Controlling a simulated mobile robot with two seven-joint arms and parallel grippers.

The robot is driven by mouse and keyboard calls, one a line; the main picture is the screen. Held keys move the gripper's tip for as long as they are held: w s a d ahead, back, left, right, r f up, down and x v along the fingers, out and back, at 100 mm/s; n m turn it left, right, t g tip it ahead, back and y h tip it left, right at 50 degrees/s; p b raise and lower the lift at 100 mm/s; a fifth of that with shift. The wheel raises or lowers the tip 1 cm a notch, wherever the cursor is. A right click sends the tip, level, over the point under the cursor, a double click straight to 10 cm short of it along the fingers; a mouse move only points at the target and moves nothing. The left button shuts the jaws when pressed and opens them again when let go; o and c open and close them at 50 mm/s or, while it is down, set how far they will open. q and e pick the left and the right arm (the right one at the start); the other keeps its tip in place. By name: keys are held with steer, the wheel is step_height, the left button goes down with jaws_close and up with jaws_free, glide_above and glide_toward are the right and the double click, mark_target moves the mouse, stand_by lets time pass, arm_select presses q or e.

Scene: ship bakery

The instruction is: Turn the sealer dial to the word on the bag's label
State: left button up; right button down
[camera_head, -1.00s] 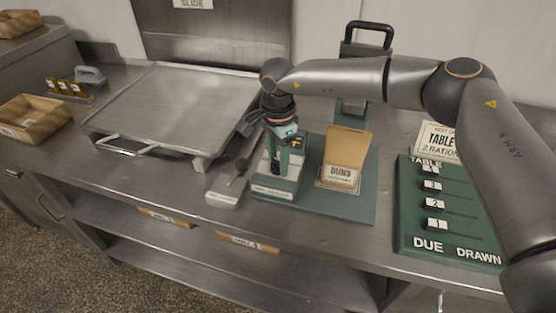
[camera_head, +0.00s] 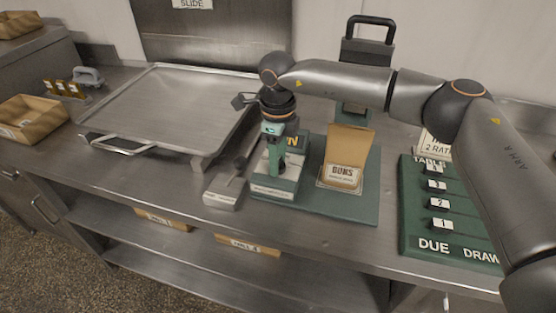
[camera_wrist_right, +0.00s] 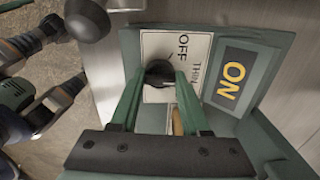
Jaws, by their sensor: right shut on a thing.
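The sealer (camera_head: 287,185) is a green box with a pale dial plate. In the right wrist view its black round dial (camera_wrist_right: 160,73) sits on the plate (camera_wrist_right: 196,48), which shows OFF and THIN. The rest of the plate is hidden, and I cannot tell which word the dial points at. My right gripper (camera_head: 272,168), pointing down at the sealer, is shut on the dial, green fingers (camera_wrist_right: 159,84) on either side. The tan bag (camera_head: 350,141) stands right of the sealer; its white label (camera_head: 341,177) has large print resembling BUNS and a smaller unreadable line. My left gripper is not identifiable.
An orange-lettered ON sign (camera_wrist_right: 231,80) is on the sealer behind the dial. A grey block with a lever (camera_head: 222,194) stands close on the left. A large tray (camera_head: 175,105) lies further left. A green DUE DRAWN board (camera_head: 420,230) is at right.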

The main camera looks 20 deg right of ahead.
steer(key=m+b, duration=0.1)
steer(key=m, duration=0.4)
steer(key=shift+m, duration=0.3)
steer(key=m, duration=0.5)
steer(key=shift+m, duration=0.3)
steer(key=shift+r+b, duration=0.1)
steer(key=shift+b, duration=0.2)
steer(key=shift+c, duration=1.9)
jaws_free()
step_height(320, 180, up, 12)
steer(key=shift+r+b, duration=0.2)
steer(key=shift+b, duration=0.2)
